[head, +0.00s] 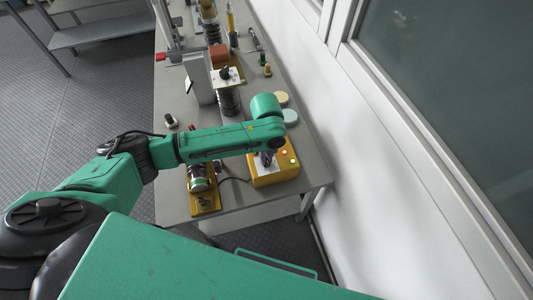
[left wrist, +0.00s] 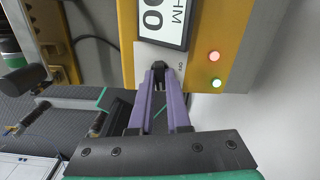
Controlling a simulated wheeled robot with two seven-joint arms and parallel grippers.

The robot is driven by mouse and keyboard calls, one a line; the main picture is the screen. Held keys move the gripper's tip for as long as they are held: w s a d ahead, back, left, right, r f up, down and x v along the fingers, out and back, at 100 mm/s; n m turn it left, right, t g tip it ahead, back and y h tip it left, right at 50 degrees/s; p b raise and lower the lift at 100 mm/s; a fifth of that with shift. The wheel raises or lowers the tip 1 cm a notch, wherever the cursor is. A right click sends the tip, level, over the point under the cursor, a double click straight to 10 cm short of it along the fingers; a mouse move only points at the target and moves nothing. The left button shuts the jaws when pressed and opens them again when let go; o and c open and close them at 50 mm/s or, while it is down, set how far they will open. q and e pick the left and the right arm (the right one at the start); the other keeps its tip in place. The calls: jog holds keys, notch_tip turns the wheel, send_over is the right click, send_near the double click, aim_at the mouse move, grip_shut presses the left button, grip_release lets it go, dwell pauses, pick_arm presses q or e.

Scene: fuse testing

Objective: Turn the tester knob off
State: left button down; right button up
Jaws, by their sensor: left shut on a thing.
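The tester (head: 277,173) is a yellow box with a light grey top near the front right corner of the bench. It also shows in the left wrist view (left wrist: 212,30), with a display (left wrist: 162,20) reading zeros, a red light (left wrist: 214,57) and a green light (left wrist: 216,84). The black tester knob (left wrist: 158,68) sits on the grey panel beside the display. My left gripper (head: 266,159) reaches down over the tester. Its purple fingers (left wrist: 159,78) are closed around the knob, whose sides they partly hide. My right gripper is not in view.
A yellow fixture (head: 206,201) with a cylindrical part stands left of the tester, and a cable runs between them. Two round pads (head: 290,117) lie behind the tester. Several devices line the bench (head: 315,172) further back. A white wall (head: 345,165) bounds the right side.

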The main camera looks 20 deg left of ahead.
pick_arm(q)
jog(key=n+p, duration=0.1)
jog(key=p, duration=0.1)
jog(key=n+p, duration=0.3)
jog(key=n, duration=0.1)
jog(key=shift+r+p, duration=0.3)
jog(key=shift+p, duration=0.1)
jog(key=n+p, duration=0.2)
jog(key=n, duration=0.1)
jog(key=n+p, duration=0.3)
jog(key=n, duration=0.1)
jog(key=shift+f, duration=0.1)
jog(key=shift+w+f+n+p, duration=0.1)
jog(key=shift+n+p, duration=0.9)
jog(key=shift+n, duration=1.1)
jog(key=c, duration=0.9)
grip_release()
